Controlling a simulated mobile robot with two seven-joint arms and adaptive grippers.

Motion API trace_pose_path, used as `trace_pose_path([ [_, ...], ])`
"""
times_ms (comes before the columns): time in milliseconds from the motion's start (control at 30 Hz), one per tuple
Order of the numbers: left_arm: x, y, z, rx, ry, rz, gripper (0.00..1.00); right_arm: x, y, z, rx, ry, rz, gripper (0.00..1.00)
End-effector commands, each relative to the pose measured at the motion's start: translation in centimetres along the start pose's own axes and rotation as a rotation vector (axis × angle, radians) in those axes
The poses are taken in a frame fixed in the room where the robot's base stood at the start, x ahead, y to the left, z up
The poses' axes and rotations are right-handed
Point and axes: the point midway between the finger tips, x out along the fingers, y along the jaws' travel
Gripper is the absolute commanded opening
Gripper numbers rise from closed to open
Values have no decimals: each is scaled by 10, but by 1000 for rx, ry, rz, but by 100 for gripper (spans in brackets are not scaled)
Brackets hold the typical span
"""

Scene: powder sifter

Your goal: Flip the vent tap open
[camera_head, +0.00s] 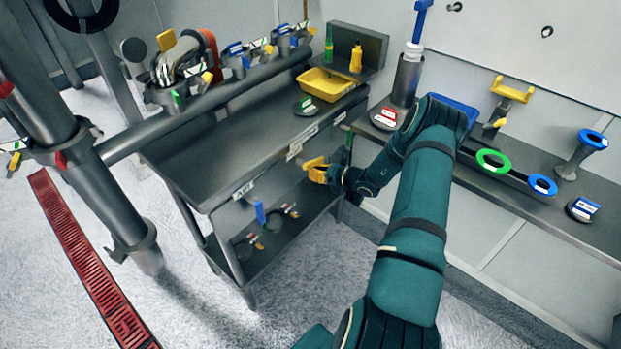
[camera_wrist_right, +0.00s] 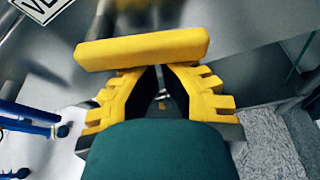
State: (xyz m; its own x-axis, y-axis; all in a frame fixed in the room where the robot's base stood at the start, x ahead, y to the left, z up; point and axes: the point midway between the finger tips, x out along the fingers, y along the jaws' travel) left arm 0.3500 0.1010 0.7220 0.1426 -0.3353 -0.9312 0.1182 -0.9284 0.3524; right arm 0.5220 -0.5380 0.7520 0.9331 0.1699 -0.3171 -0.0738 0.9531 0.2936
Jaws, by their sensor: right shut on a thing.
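In the right wrist view, a yellow bar-shaped handle (camera_wrist_right: 143,48) lies across the tips of my right gripper (camera_wrist_right: 162,82). It looks like the vent tap's lever, below a white label (camera_wrist_right: 42,8) whose visible letters read "VE". The gripper's yellow-padded fingers are shut on the handle; its stem between them is mostly hidden. In the head view, my right gripper (camera_head: 318,170) is at the right end of the grey bench, just below its top. Yellow pads and handle blend together there, so the handle's angle is unclear. My left gripper is out of view.
The grey bench (camera_head: 215,155) carries a yellow tray (camera_head: 326,84). A blue lever (camera_head: 260,212) hangs at its front edge. A side shelf (camera_head: 540,205) holds a green ring (camera_head: 493,161) and blue ring (camera_head: 542,184). A thick pipe (camera_head: 95,160) stands left.

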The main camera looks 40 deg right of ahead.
Motion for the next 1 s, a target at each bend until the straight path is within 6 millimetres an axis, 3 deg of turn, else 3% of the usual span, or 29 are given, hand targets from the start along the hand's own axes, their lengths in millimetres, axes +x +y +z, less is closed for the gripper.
trace_pose_path([
  [100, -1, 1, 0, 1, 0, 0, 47, -1, -2, 6, -86, -2, -30, 0],
  [1000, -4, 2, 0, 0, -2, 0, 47, -5, -4, 20, -78, -8, -26, 0],
])
